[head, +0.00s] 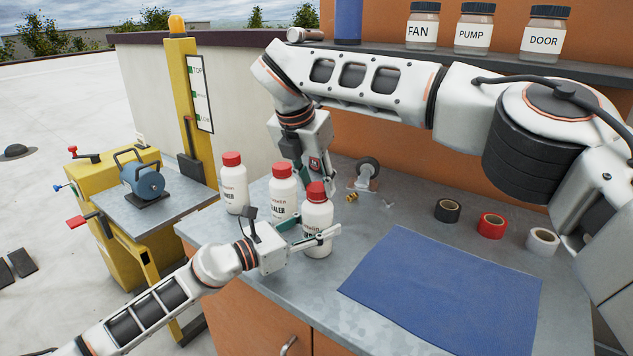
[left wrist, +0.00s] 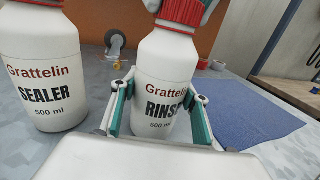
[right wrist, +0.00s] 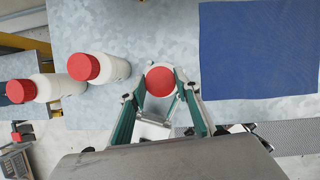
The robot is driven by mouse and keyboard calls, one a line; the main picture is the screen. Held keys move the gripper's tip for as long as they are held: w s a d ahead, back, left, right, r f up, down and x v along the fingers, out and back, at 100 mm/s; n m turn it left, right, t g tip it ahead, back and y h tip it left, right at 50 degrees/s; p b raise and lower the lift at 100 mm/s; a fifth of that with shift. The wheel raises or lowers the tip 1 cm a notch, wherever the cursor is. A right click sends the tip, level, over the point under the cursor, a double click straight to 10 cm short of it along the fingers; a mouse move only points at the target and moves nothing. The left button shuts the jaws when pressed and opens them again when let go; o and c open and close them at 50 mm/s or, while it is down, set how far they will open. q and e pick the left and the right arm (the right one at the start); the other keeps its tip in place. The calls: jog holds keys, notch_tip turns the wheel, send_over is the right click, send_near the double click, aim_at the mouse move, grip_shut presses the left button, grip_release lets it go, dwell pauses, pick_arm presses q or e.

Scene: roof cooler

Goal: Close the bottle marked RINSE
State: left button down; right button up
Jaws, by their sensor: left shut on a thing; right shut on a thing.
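The bottle marked RINSE (left wrist: 160,85) is white with a red cap (head: 316,190) and stands upright on the grey bench top (head: 420,235). My left gripper (head: 318,238) is shut around the bottle's body; its fingers lie on both sides of the label in the left wrist view (left wrist: 160,105). My right gripper (right wrist: 162,95) comes from above and is shut on the red cap, which sits on the bottle's neck. The right wrist view looks down on the cap (right wrist: 160,81) between the fingers. Whether the cap is fully tight cannot be told.
The SEALER bottle (head: 283,195) stands close to the left, with another red-capped bottle (head: 233,185) beyond it. A blue mat (head: 440,290) lies to the right. Tape rolls (head: 491,225), a caster (head: 367,172) and small fittings lie behind. A shelf with jars (head: 472,30) is above.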

jog(key=o, duration=0.7)
jog(key=shift+c, duration=0.2)
jog(key=shift+r, duration=2.3)
jog(key=o, duration=0.6)
jog(key=shift+f, duration=0.1)
